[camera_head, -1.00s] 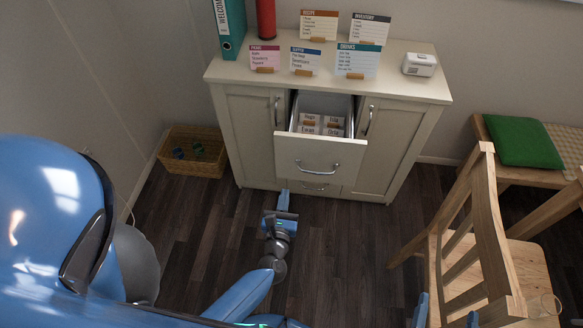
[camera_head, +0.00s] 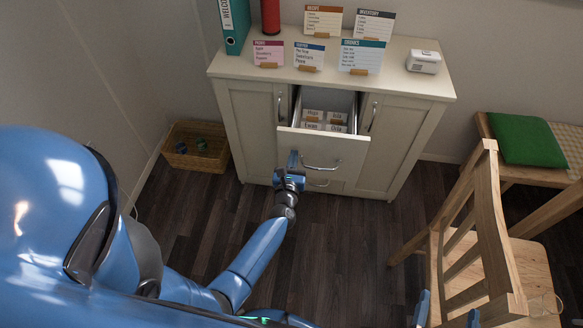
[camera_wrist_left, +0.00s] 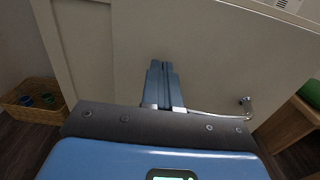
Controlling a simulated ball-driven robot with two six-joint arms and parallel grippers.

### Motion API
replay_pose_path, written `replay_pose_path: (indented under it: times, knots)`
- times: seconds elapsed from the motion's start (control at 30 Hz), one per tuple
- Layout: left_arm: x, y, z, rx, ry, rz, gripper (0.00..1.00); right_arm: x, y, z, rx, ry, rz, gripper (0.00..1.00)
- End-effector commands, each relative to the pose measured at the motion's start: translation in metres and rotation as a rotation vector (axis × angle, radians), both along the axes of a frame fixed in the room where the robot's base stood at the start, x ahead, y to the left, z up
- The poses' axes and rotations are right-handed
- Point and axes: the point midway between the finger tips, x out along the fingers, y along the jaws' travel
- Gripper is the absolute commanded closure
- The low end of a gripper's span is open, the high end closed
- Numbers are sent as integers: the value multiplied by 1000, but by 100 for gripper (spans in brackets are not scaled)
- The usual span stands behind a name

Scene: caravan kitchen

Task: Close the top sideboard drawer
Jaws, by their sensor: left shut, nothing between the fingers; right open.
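The top drawer (camera_head: 345,153) of the cream sideboard (camera_head: 243,115) is pulled out, with labelled cards (camera_head: 313,115) showing inside. Its metal handle (camera_head: 322,165) is on the front, and it also shows in the left wrist view (camera_wrist_left: 247,104). My left gripper (camera_head: 293,157) is shut and empty at the left part of the drawer front, left of the handle. In the left wrist view its closed fingers (camera_wrist_left: 163,72) point at the pale drawer front (camera_wrist_left: 220,60); I cannot tell whether they touch it. My right gripper (camera_head: 447,313) is open at the bottom edge, partly cut off.
A wicker basket (camera_head: 193,160) stands left of the sideboard. A wooden chair (camera_head: 480,215) stands at right, and a bench with a green cushion (camera_head: 527,140) is behind it. Card stands (camera_head: 362,56) and a white device (camera_head: 423,62) are on the sideboard top. Dark floor lies clear in front.

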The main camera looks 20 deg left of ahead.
Motion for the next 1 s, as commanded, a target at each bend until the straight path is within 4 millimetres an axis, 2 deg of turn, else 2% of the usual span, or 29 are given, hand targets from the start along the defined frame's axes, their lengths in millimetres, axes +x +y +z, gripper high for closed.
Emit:
replay_pose_path:
  times: [0.2, 0.67, 0.87, 1.0]
  knots:
    - [8, 3, 0, -1, 0, 1, 100, 0, 0, 0, 0, 0, 0, 5]
    - [12, 4, -1, -1, -1, 1, 100, 0, 0, -3, 0, 0, 0, 5]
    - [32, 10, -3, -1, -2, 2, 100, 0, 0, -16, 0, 0, 0, 5]
    - [59, 17, -4, -1, -3, 2, 100, 0, 0, -31, 0, 0, 0, 5]
